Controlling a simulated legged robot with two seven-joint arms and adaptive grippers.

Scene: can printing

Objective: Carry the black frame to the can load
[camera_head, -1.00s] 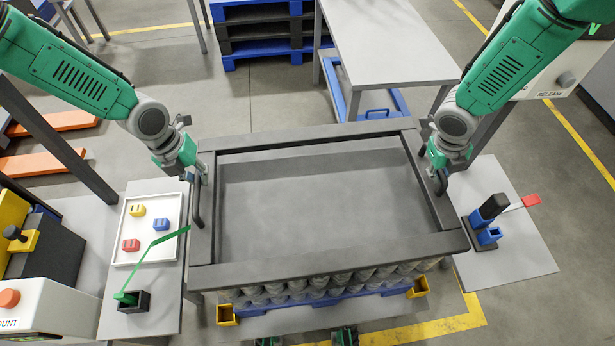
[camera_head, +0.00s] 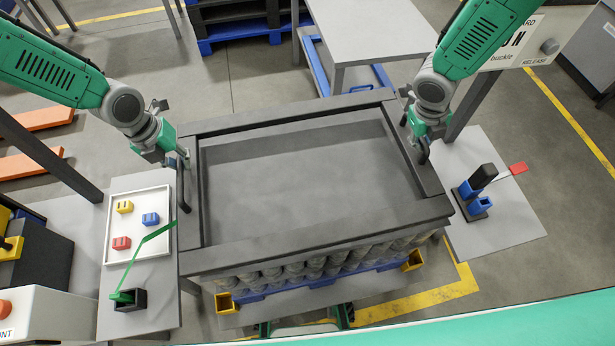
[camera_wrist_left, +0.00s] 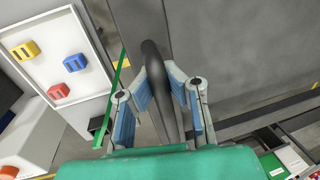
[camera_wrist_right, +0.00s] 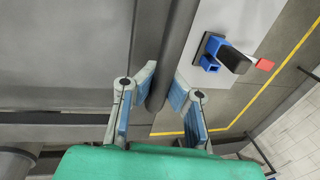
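The black frame (camera_head: 320,236) is a large rectangle of dark rails with a handle on its left and right sides. It lies level above the can load (camera_head: 300,270), whose grey cans show below its front rail. A grey flat surface (camera_head: 300,185) fills its opening. My left gripper (camera_head: 182,163) is shut on the left handle (camera_wrist_left: 157,75), fingers on both sides of the bar. My right gripper (camera_head: 412,128) is shut on the right handle (camera_wrist_right: 160,92) in the same way. Whether the frame touches the load cannot be told.
A side table at left holds a white tray (camera_head: 108,250) with coloured blocks and a green strap (camera_head: 155,234). A right side table (camera_head: 510,220) holds a blue-and-black tool (camera_head: 475,190). A blue pallet (camera_head: 310,288) and yellow corner pieces (camera_head: 225,303) are under the cans. A grey table (camera_head: 370,35) stands behind.

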